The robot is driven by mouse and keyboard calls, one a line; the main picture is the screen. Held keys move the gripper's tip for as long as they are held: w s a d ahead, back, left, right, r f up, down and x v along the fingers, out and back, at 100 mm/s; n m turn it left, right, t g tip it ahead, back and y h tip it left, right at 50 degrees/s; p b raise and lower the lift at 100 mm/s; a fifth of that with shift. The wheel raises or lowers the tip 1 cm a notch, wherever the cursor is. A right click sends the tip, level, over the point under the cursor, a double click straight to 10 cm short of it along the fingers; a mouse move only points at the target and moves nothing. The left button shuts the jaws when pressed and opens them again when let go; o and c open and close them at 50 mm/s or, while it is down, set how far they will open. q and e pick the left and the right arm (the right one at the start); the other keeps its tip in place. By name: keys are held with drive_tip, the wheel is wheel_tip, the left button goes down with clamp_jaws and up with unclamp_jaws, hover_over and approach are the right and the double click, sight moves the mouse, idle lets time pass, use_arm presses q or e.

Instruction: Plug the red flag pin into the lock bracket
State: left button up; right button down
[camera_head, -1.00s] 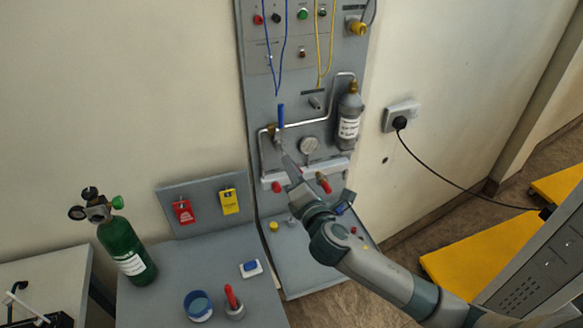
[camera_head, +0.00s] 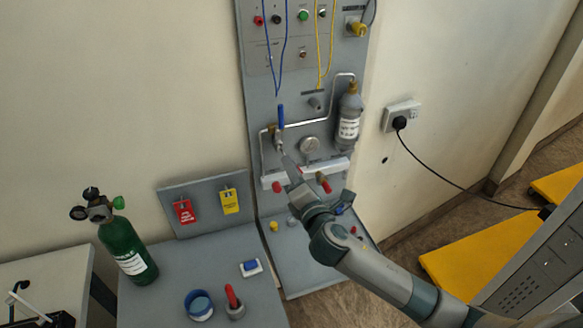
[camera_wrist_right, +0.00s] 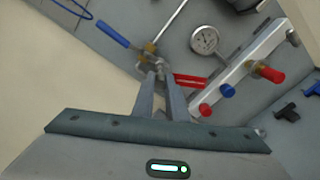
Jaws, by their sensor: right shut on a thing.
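My right gripper (camera_head: 287,159) reaches up to the panel, with its fingertips just below the valve with the blue lever (camera_head: 281,117). In the right wrist view its fingers (camera_wrist_right: 160,77) are close together, shut on the red flag pin. The pin's red flag (camera_wrist_right: 190,80) sticks out to the right of the fingers. The pin's shaft is mostly hidden between the fingertips. The brass and metal fitting at the valve, where the lock bracket seems to be (camera_wrist_right: 152,58), is right at the fingertips. I cannot tell whether the pin is in its hole. My left gripper is not in view.
A white manifold bar (camera_head: 306,172) with red and blue knobs lies right of the gripper. A gauge (camera_head: 309,145) and a grey bottle (camera_head: 349,118) are close by. Red and yellow tags (camera_head: 184,211) hang on a board. A green cylinder (camera_head: 127,250) stands on the left.

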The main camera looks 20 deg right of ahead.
drive_tip(key=shift+w, duration=2.7)
idle(1.2)
drive_tip(key=c, duration=1.7)
unclamp_jaws()
drive_tip(key=shift+a, duration=0.1)
drive_tip(key=shift+s+f+b, duration=0.1)
drive_tip(key=shift+s+b, duration=0.25)
drive_tip(key=shift+s, duration=0.45)
drive_tip(key=shift+s+d+b, duration=0.15)
drive_tip(key=shift+s+b, duration=1)
drive_tip(key=shift+s, duration=2.8)
drive_tip(key=shift+s+d+b, duration=0.15)
drive_tip(key=shift+s+b, duration=0.95)
drive_tip(key=shift+s, duration=2.8)
